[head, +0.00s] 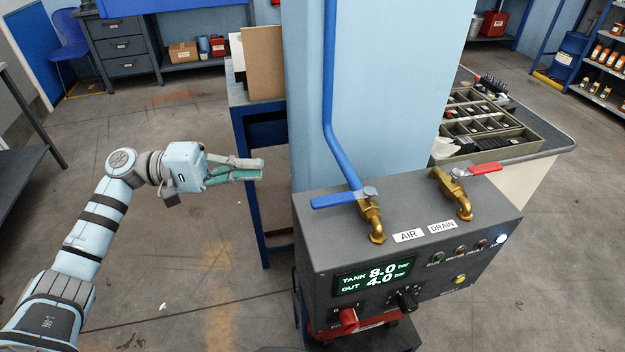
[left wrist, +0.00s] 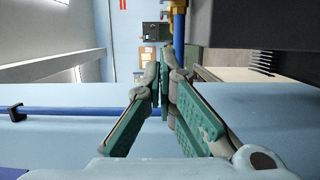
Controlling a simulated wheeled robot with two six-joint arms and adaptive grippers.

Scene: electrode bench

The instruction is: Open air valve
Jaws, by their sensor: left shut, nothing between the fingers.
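The air valve is a brass tap with a blue lever handle (head: 338,199), on top of the grey panel box (head: 325,243) above the AIR label (head: 408,235). Its lever points to the left, and a blue pipe (head: 328,90) rises behind it. My left gripper (head: 262,169) is to the left of the blue lever, apart from it, shut and empty. In the left wrist view, its fingers (left wrist: 166,85) come together with nothing between them. A brass part (left wrist: 178,6) shows at the top of that view. My right gripper is out of view.
A drain valve with a red lever (head: 484,168) stands right of the air valve. The box front has a display (head: 375,278), a red knob (head: 348,320) and a black knob (head: 407,299). A light blue column (head: 400,100) rises behind. A parts tray (head: 540,140) sits on the right bench.

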